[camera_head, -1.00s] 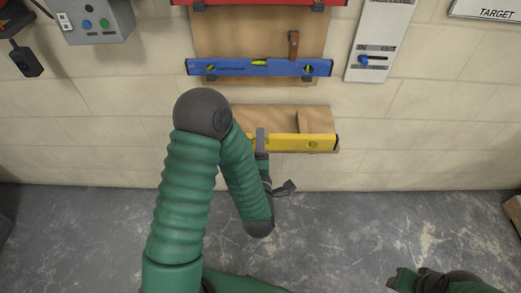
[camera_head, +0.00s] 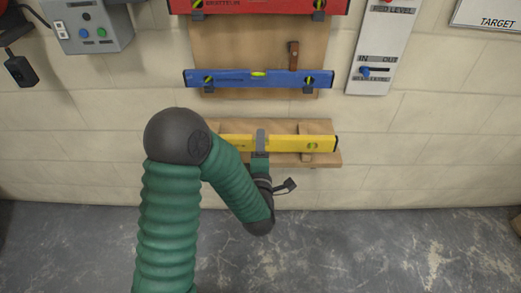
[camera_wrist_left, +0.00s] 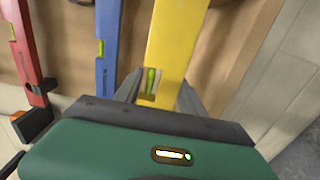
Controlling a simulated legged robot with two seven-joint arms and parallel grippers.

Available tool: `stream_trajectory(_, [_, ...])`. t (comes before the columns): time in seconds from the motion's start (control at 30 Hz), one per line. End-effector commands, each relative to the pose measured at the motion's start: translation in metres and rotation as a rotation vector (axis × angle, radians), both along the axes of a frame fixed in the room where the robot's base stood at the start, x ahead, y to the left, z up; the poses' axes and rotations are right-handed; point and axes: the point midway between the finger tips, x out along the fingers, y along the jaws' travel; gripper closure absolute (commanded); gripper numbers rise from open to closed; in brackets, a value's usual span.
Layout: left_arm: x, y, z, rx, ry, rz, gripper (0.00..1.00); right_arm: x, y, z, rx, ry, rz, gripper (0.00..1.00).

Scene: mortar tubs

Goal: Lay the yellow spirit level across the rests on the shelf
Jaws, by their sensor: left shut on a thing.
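The yellow spirit level (camera_head: 290,144) lies level along the wooden shelf (camera_head: 326,159) in the head view, in front of the wall. My left gripper (camera_head: 261,140) is shut on the middle of the level. In the left wrist view the yellow level (camera_wrist_left: 175,40) runs between the two fingers (camera_wrist_left: 160,92), its green vial showing. One wooden rest (camera_head: 305,157) shows below the level's right part. My arm hides the level's left end and the shelf's left part. I cannot tell whether the level touches the rests. My right gripper is out of view.
A blue level (camera_head: 230,78) hangs on brackets on a wooden board above the shelf, with a red level (camera_head: 260,6) above it. A grey switch box (camera_head: 90,24) and a slider panel (camera_head: 380,45) are on the wall.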

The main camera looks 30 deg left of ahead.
Motion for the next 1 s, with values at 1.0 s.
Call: stream_trajectory(1.0, [0.052,0.032,-0.018,0.001,-0.003,0.0,0.98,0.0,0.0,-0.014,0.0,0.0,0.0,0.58])
